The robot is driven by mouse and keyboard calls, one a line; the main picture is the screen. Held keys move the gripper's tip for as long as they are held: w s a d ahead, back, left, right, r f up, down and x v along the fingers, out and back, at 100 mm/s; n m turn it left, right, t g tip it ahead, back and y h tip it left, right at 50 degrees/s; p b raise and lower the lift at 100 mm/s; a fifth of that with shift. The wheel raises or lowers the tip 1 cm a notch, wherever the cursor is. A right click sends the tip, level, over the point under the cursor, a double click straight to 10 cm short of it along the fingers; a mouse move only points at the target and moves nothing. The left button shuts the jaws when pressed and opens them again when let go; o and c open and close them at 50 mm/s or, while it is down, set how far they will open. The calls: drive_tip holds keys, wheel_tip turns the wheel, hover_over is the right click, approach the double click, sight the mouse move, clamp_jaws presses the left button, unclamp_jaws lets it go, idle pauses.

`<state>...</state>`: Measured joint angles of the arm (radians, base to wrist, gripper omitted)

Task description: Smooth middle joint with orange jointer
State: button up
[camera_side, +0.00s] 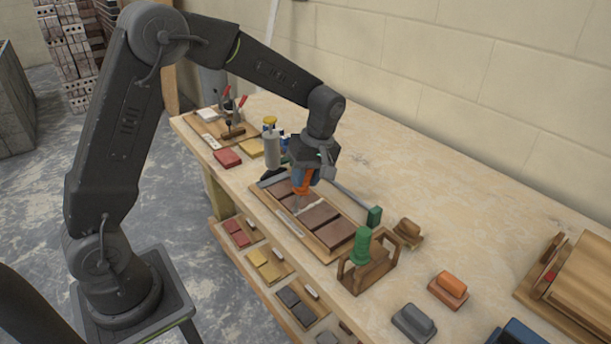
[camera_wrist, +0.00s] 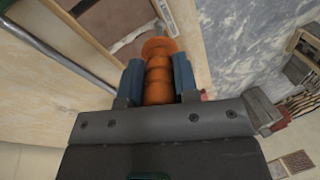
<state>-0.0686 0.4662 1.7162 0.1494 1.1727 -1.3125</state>
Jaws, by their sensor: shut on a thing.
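My gripper (camera_side: 302,172) is shut on the orange jointer (camera_side: 302,186), whose handle hangs down over the brick panel. In the wrist view the ridged orange handle (camera_wrist: 158,75) sits between the two blue fingers of my gripper (camera_wrist: 158,82). The wooden panel (camera_side: 332,257) holds several brown bricks (camera_side: 319,217) with pale joints between them. The jointer is over the middle part of the panel, near a pale joint (camera_side: 299,210). The jointer's lower end is small in the side view, and I cannot tell whether it touches the joint.
A green-handled tool (camera_side: 374,217) lies behind the panel. A wooden holder with a green knob (camera_side: 362,245) stands at its right end. Orange (camera_side: 449,288) and grey (camera_side: 413,322) blocks sit farther right. A red brick (camera_side: 227,158) lies left. Bare tabletop (camera_side: 440,215) is free at the back right.

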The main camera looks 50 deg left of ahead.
drive_tip(key=shift+f, duration=0.4)
idle(0.6)
drive_tip(key=shift+w, duration=0.1)
drive_tip(key=shift+w, duration=0.65)
drive_tip(key=shift+w, duration=0.1)
drive_tip(key=shift+w, duration=0.65)
drive_tip(key=shift+w+f, duration=0.1)
drive_tip(key=shift+w, duration=0.6)
drive_tip(key=shift+w, duration=0.2)
drive_tip(key=shift+w+r, duration=0.2)
drive_tip(key=shift+w, duration=0.3)
